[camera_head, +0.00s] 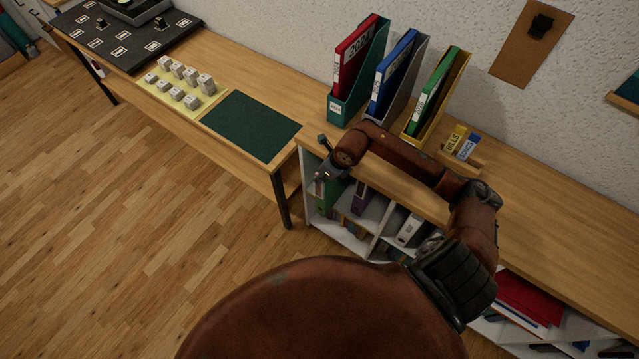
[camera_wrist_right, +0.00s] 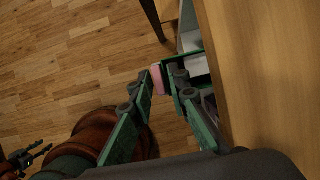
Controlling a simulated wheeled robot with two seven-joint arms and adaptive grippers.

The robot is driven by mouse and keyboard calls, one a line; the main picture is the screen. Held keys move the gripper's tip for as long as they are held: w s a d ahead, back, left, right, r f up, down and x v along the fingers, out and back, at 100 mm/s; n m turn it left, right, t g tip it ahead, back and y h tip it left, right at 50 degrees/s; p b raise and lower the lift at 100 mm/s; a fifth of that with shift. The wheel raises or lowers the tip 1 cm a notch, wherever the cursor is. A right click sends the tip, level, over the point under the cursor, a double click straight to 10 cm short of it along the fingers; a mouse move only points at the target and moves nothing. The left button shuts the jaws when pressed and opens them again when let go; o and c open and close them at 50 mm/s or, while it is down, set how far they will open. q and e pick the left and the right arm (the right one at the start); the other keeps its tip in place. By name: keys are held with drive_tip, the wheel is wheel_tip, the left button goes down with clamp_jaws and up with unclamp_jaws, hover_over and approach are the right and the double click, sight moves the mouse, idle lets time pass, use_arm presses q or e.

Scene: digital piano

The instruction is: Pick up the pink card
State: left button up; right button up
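The pink card (camera_wrist_right: 157,79) shows as a small pink patch between the fingertips of my right gripper (camera_wrist_right: 162,76) in the right wrist view. The fingers come together at the tips and the pink fills the gap, so the gripper looks shut on it. Floor and the shelf's edge lie behind it. In the head view my right gripper (camera_head: 322,168) is at the left front corner of the wooden shelf unit; the card is not clear there. My left gripper (camera_wrist_right: 40,153) is small at the lower left of the right wrist view, its prongs apart and empty.
Teal, blue and yellow file holders (camera_head: 343,105) stand on the shelf unit (camera_head: 560,235) behind my right arm. A small card holder (camera_head: 460,158) with yellow and blue labelled cards is near them. A lower desk holds a green mat (camera_head: 250,125) and white blocks (camera_head: 180,80). Floor at left is clear.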

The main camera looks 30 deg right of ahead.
drive_tip(key=shift+c, duration=0.5)
clamp_jaws()
drive_tip(key=shift+r, duration=0.1)
